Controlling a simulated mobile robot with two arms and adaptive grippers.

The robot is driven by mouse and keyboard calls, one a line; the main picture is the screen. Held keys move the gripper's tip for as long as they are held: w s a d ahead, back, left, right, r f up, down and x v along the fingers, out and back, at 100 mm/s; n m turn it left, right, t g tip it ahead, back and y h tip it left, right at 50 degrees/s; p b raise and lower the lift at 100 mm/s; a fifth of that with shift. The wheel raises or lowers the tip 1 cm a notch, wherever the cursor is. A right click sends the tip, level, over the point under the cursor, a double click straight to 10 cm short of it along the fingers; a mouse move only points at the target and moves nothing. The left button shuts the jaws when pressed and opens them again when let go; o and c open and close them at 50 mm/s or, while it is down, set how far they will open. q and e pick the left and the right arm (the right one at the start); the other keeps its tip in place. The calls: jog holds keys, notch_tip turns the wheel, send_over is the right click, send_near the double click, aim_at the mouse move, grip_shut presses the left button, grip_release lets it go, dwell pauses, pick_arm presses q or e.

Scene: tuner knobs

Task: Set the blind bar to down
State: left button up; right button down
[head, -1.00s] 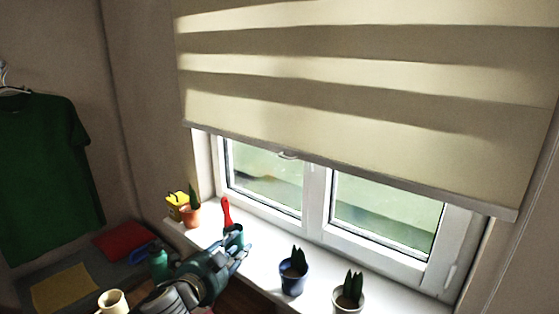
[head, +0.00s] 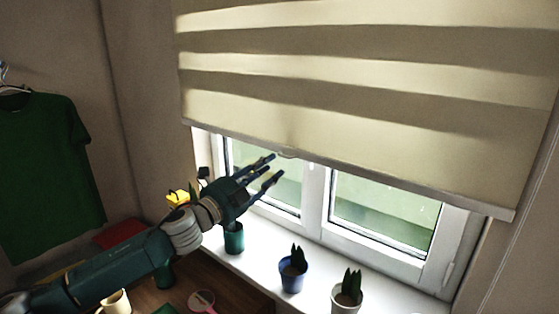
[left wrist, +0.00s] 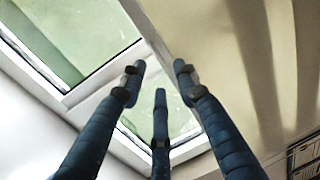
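The blind (head: 340,80) is a cream, striped roller blind covering the upper part of the window. Its bottom bar (head: 400,184) runs across the window at a slant in the head view, with a small pull tab (head: 288,155) near its left part. My left gripper (head: 268,167) is open and empty, just below and left of the tab. Its spread fingers also show in the left wrist view (left wrist: 158,85), with the blind (left wrist: 215,45) at the right and window glass behind. The fingers appear apart from the bar. My right gripper is not in view.
On the sill (head: 262,262) stand a teal cup (head: 233,240), a blue potted plant (head: 292,272) and a white potted plant (head: 347,295). A yellow item (head: 178,197) is partly behind my left arm. A cream mug (head: 115,302) stands below my arm. A green shirt (head: 45,180) hangs at left.

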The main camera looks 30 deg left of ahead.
aim_at(290, 155)
pick_arm(q)
jog(key=shift+w+d+r+p, duration=0.15)
jog(key=shift+w+p, duration=0.35)
jog(key=shift+w, duration=0.75)
jog(key=shift+w+d+r+p, duration=0.15)
jog(key=shift+w+p, duration=0.3)
jog(key=shift+w, duration=0.75)
jog(key=shift+a, duration=0.1)
grip_shut()
